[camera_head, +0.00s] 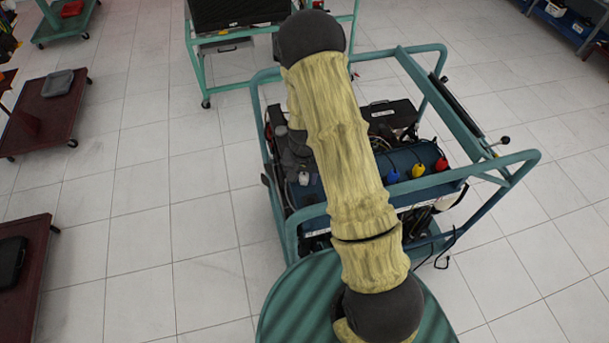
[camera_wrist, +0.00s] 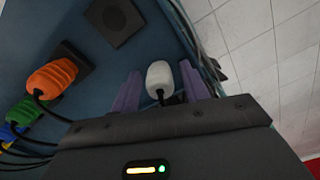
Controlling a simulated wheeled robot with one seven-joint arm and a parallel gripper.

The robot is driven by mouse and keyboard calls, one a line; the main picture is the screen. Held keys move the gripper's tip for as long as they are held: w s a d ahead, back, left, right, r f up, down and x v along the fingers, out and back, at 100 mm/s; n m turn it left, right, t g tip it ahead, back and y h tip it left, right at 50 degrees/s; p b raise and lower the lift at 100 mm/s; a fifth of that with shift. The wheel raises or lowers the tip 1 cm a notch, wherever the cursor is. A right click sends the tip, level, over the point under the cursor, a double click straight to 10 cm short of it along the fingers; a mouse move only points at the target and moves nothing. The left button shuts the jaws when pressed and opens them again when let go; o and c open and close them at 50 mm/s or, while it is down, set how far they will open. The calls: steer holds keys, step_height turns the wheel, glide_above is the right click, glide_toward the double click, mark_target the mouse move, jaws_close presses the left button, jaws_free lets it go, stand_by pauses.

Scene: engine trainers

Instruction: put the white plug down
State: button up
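The white plug (camera_wrist: 159,78) is in the upper middle of the wrist view, with its dark cable running down towards my gripper body. The purple fingers of my gripper (camera_wrist: 162,88) stand one on each side of it. A narrow gap shows beside the plug, so the fingers look open around it rather than closed on it. What the plug's far end rests on or sits in is hidden. In the head view a small whitish plug (camera_head: 304,178) shows at the left of the blue panel, beside the dark end of my arm, which hides most of the gripper.
The blue panel (camera_head: 408,159) carries a blue plug (camera_head: 393,175), a yellow plug (camera_head: 418,170) and a red-orange plug (camera_head: 441,164). A bare black socket (camera_wrist: 116,18) is at the wrist view's top. The green frame (camera_head: 520,157) surrounds the trainer. Tiled floor lies open to the left.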

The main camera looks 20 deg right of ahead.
mark_target(304, 175)
steer(key=shift+r, duration=0.15)
step_height(304, 175, up, 12)
steer(key=b, duration=0.2)
steer(key=shift+b, duration=0.4)
stand_by(0.3)
stand_by(0.3)
steer(key=s+r+n+t, duration=0.1)
steer(key=s+r+n, duration=0.1)
steer(key=s+r, duration=0.2)
steer(key=s+r+n+t, duration=0.1)
steer(key=s+r, duration=0.3)
steer(key=s, duration=0.6)
steer(key=shift+s+r+n+t, duration=0.25)
steer(key=shift+r+n+t, duration=0.1)
steer(key=shift+n, duration=0.45)
steer(key=shift+d, duration=0.1)
